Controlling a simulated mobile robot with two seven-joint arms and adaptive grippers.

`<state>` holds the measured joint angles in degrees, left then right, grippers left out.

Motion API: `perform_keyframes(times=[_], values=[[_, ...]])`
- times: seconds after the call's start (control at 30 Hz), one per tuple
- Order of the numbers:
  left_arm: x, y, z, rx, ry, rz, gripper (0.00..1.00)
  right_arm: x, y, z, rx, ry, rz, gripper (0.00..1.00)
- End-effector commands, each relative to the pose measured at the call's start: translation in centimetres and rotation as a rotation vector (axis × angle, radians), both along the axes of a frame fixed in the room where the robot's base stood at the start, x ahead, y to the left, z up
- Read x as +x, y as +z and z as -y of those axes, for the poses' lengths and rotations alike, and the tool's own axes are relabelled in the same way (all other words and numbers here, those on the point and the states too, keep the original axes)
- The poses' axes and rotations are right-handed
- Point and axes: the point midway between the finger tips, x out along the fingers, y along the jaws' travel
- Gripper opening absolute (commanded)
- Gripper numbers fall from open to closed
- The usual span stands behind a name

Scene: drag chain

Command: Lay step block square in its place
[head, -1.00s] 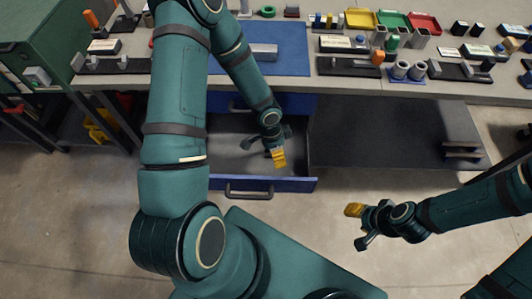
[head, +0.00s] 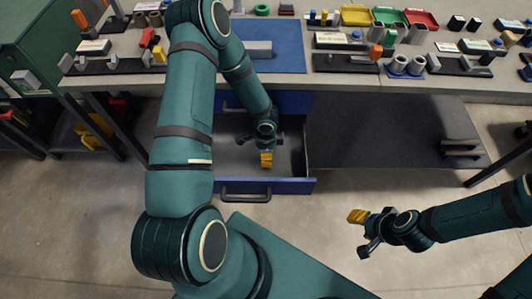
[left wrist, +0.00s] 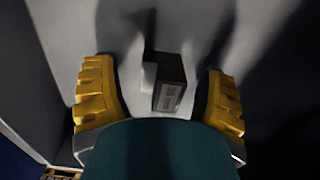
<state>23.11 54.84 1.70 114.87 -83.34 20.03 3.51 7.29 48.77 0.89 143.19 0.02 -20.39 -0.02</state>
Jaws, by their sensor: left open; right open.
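My left gripper (head: 266,159) points down into the open blue drawer (head: 292,186). The left wrist view shows its yellow fingers (left wrist: 160,104) wide open. A small dark block with a pale label-like face (left wrist: 170,82) and a light grey part at its left lies on the drawer floor between the fingers, with a gap on both sides. It may be the step block; I cannot tell for sure, and part of it is hidden by my gripper's body. My right gripper (head: 357,232) is open and empty, over the floor right of the drawer.
The workbench above the drawer carries a blue mat (head: 285,60) with a grey metal block (head: 258,47). Several black fixtures and small parts stand on both sides. Coloured trays (head: 385,16) are at the back right. The drawer's walls and front surround my left gripper closely.

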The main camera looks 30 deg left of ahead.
Motion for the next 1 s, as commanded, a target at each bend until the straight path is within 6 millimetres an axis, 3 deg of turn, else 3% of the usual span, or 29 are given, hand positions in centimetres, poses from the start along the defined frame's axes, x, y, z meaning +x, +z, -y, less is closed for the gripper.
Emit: perform_keyframes(times=[0.2, 0.23, 0.4, 0.43, 1.0], values=[[0.02, 0.0, -0.03, 0.0, 0.001, 0.0, 0.72, 0.02, 0.04, 0.01, 0.0, 0.0, 0.001, 0.47], [0.01, 0.0, -0.02, 0.0, 0.001, 0.0, 0.66, 0.01, 0.04, 0.01, 0.0, 0.0, 0.001, 0.47], [0.01, 0.0, -0.02, 0.0, 0.001, 0.0, 0.07, 0.02, 0.03, 0.0, 0.0, 0.0, 0.0, 0.47], [0.01, 0.0, -0.02, 0.0, 0.001, 0.0, 0.0, 0.02, 0.03, 0.0, 0.0, 0.0, 0.0, 0.47], [0.04, 0.87, -0.01, 0.001, 0.0, 0.001, 0.0, -0.04, 0.37, 0.0, 0.0, 0.0, -0.001, 0.47]])
